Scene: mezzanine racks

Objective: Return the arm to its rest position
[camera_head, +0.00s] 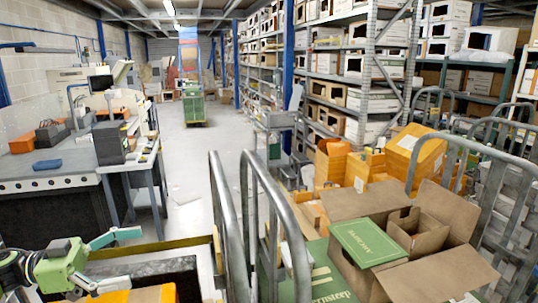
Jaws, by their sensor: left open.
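My left gripper (132,257) is at the lower left of the head view, with a green body and teal fingers. Its fingers are spread apart, one pointing up and right, the other lower. Nothing shows between them. A short dark part of my left arm (12,268) comes in from the left edge. The gripper hangs in front of a dark surface, with an orange item (150,294) just below the lower finger; I cannot tell whether they touch. My right gripper is not in view.
Grey metal cart rails (222,215) stand right of the gripper. Beyond them are an open brown carton (440,265), a green archive box (368,243) and orange boxes (415,150). A workbench (60,182) stands behind left.

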